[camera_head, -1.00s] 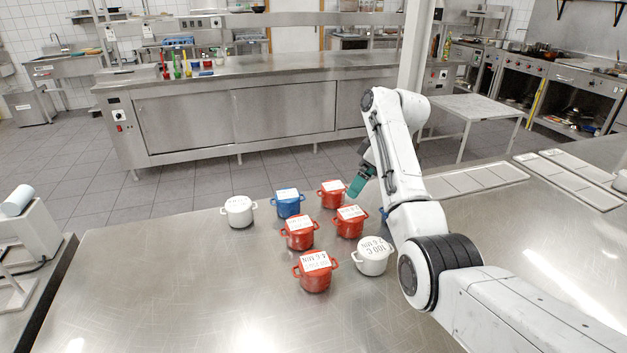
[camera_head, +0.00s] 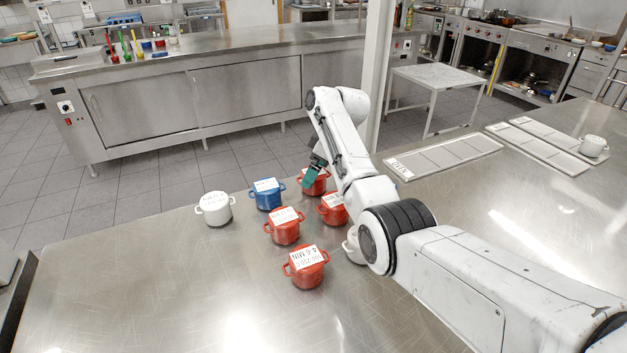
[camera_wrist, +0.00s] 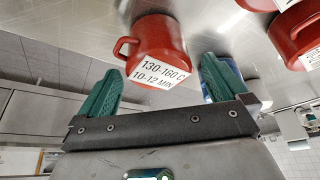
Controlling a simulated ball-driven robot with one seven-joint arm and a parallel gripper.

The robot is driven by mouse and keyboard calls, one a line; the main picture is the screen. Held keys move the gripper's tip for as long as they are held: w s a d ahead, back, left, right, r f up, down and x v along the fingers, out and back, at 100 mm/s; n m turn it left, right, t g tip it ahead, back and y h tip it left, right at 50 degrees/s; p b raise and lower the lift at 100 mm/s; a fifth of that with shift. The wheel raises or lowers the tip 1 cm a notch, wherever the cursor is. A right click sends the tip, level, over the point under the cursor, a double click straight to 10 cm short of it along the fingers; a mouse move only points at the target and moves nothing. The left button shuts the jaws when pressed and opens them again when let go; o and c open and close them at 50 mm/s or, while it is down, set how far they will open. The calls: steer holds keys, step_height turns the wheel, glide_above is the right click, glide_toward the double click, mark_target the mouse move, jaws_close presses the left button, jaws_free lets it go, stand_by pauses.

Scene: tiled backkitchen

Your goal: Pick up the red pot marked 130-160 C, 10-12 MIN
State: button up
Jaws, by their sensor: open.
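The red pot marked 130-160 C, 10-12 MIN (camera_wrist: 158,38) shows in the wrist view, its label facing the camera and a loop handle at its left. My gripper (camera_wrist: 160,78) is open, with its two green fingers spread and the pot between and beyond the tips. Nothing is held. In the head view my gripper (camera_head: 312,174) is over the farthest red pot (camera_head: 322,186), which appears to be this one and is partly hidden by it. Its label is not readable there.
A blue pot (camera_head: 268,196) stands just left of it. Other red pots (camera_head: 285,228) (camera_head: 306,271) (camera_head: 332,213) stand nearer. A white pot (camera_head: 215,212) is at far left; another (camera_head: 353,250) is partly behind my arm. The steel table (camera_head: 150,290) is clear at front left.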

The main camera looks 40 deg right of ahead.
steer(key=x, duration=0.4)
steer(key=shift+s, duration=0.1)
steer(key=shift+d, duration=0.1)
steer(key=c, duration=1.2)
